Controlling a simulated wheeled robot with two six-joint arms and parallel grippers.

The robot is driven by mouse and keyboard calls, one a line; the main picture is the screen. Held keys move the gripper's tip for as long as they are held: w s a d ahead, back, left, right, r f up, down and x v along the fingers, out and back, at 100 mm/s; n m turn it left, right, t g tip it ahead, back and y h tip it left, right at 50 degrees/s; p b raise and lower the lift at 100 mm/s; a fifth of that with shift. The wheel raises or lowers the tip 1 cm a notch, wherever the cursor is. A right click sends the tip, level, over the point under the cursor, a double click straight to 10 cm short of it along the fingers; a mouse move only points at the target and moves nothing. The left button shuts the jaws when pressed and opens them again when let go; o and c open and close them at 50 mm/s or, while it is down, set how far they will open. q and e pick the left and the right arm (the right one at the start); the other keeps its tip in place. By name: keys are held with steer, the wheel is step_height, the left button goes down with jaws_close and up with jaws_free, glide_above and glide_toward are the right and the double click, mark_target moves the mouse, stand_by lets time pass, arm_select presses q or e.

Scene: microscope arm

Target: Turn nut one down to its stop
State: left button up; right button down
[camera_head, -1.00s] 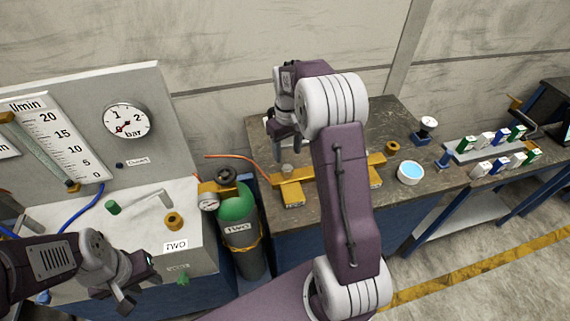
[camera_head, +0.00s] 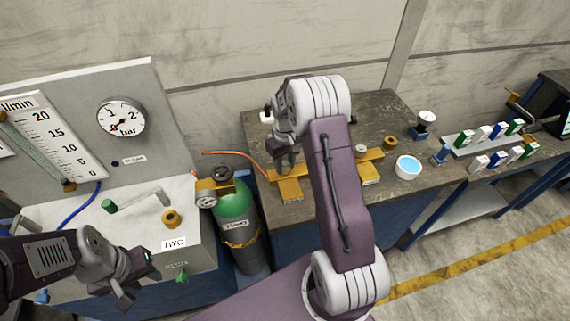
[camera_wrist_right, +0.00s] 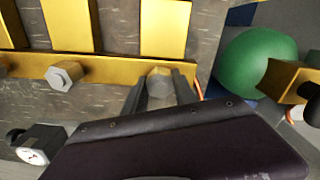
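The left-hand nut (camera_wrist_right: 158,82) sits near the bar's end, between the fingertips of my right gripper (camera_wrist_right: 160,90). A finger stands on each side of it; whether they touch it is unclear. In the head view my right gripper (camera_head: 285,160) covers this nut. I read no number on either nut. My left gripper (camera_head: 133,284) is open and empty above the left cabinet.
A green gas cylinder (camera_head: 236,205) stands left of the bench. A gauge-like block (camera_wrist_right: 38,145) is near the wrist. A rack of colored blocks (camera_head: 480,143) is further right.

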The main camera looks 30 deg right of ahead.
steer(key=shift+r+m, duration=0.15)
steer(key=shift+m, duration=0.15)
steer(key=shift+m+p, duration=0.55)
steer(key=shift+m, duration=0.05)
steer(key=m+p, duration=0.1)
steer(key=m, duration=0.1)
steer(key=shift+w+m, duration=0.1)
steer(key=shift+m, duration=0.2)
steer(key=m+p, duration=0.1)
steer(key=m, duration=0.3)
steer(key=shift+m, duration=0.4)
steer(key=shift+w, duration=0.1)
steer(key=c, duration=1.4)
jaws_free()
steer(key=o, duration=0.4)
